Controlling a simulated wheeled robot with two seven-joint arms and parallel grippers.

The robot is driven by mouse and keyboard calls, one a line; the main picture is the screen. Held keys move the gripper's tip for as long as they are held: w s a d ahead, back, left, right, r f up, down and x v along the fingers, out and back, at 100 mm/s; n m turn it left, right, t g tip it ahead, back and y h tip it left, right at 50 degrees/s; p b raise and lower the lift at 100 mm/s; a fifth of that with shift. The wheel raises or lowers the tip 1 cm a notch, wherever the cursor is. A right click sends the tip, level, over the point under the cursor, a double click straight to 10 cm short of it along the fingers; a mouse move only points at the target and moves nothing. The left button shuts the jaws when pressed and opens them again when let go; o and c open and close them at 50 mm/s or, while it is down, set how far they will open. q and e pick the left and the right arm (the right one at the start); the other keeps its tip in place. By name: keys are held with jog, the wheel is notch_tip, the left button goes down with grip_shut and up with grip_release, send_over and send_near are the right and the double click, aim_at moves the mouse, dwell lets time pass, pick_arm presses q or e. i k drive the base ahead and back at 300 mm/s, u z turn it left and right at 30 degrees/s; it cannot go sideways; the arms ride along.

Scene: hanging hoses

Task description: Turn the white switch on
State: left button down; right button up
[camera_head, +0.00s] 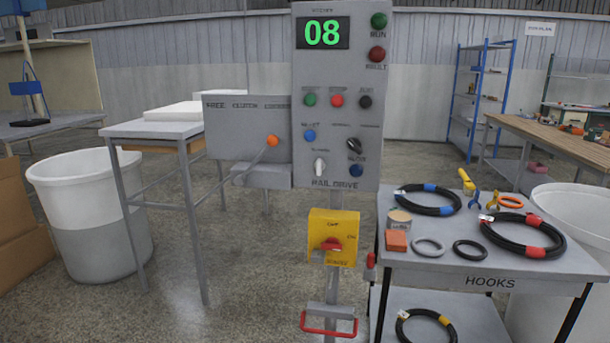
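The white switch (319,167) is a small pale knob low on the left of the grey control panel (365,120). It sits just above the "RAIL DRIVE" lettering and looks roughly upright. The label by it is too small to read. Neither of my grippers shows in this view.
A yellow box (345,222) with a red handle hangs below the panel. A lever with an orange knob (272,141) sticks out at left. A grey cart (500,265) with coiled hoses stands right, a grey table (155,129) and white bin (85,170) left.

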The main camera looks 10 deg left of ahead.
aim_at(319, 165)
jog(key=u, duration=0.55)
jog(key=i, duration=1.25)
jog(key=z, duration=0.65)
